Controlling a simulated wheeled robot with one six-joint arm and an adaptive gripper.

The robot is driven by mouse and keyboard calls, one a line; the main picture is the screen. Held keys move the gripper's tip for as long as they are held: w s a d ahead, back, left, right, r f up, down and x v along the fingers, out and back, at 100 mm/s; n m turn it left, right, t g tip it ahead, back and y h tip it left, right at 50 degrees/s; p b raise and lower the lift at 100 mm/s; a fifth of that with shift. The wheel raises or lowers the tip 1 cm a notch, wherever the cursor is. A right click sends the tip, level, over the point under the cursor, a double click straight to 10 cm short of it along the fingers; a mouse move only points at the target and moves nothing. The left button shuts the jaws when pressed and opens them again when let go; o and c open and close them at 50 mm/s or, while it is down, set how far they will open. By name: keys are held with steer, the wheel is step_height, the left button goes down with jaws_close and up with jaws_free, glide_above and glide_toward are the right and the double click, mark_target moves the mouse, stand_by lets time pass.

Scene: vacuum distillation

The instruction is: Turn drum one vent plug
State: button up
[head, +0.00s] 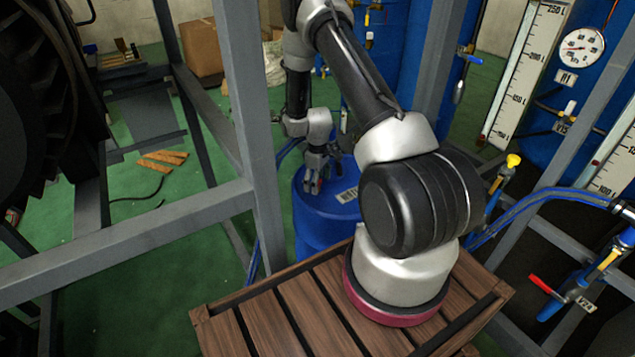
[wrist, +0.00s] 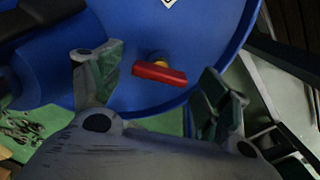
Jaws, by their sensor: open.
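The blue drum (head: 325,215) stands behind the wooden slats in the head view, and its top fills much of the wrist view (wrist: 205,30). The vent plug, a red bar handle (wrist: 160,73) on a small yellow stem, sits near the drum's rim in the wrist view. My gripper (head: 320,180) is over the drum top, pointing down. In the wrist view its two green-padded fingers are spread wide, with the red handle between and slightly beyond them. Neither finger visibly touches the handle. In the head view the plug is mostly hidden by my gripper.
A grey steel frame post (head: 249,130) rises left of the drum. Wooden slats (head: 275,308) lie in front. A valve with a red handle (head: 541,284), blue hoses and level scales (head: 527,75) are at the right. Green floor at the left holds a few wooden pieces (head: 162,159).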

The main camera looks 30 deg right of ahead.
step_height(320, 180, up, 12)
steer(key=shift+f, duration=0.2)
stand_by(0.5)
steer(key=s+m+g, duration=0.2)
steer(key=s+m, duration=0.1)
steer(key=s, duration=0.3)
steer(key=s+a+r+m+t, duration=0.1)
steer(key=s+a+r+t, duration=0.1)
steer(key=s+r, duration=0.6)
steer(key=s+a+r+m+t, duration=0.1)
steer(key=s+r, duration=0.7)
steer(key=r, duration=0.8)
steer(key=s+a+r+m+t, duration=0.1)
steer(key=s+a+r+t, duration=0.2)
steer(key=s+r, duration=0.6)
step_height(320, 180, up, 3)
steer(key=shift+a, duration=0.75)
